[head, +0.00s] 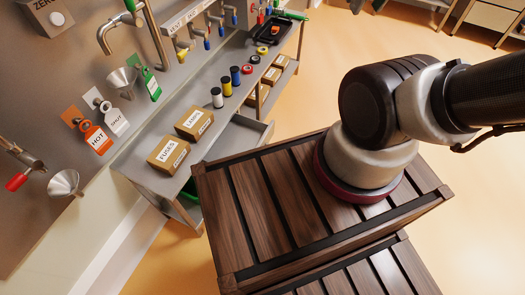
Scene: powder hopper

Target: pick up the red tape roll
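A small red tape roll (247,70) lies flat on the grey metal shelf (208,128) along the wall in the head view. A dark roll (255,59) and a yellow roll (262,50) lie farther along the same row. My gripper is out of the picture. Only my arm's base and first links show at the right, leading off the right edge.
A yellow spool (226,87) and white spool (217,97) stand nearer, before the LABELS box (194,121) and FUSES box (169,153). A black tray (271,33) lies beyond the rolls. Taps and hanging tags line the wall.

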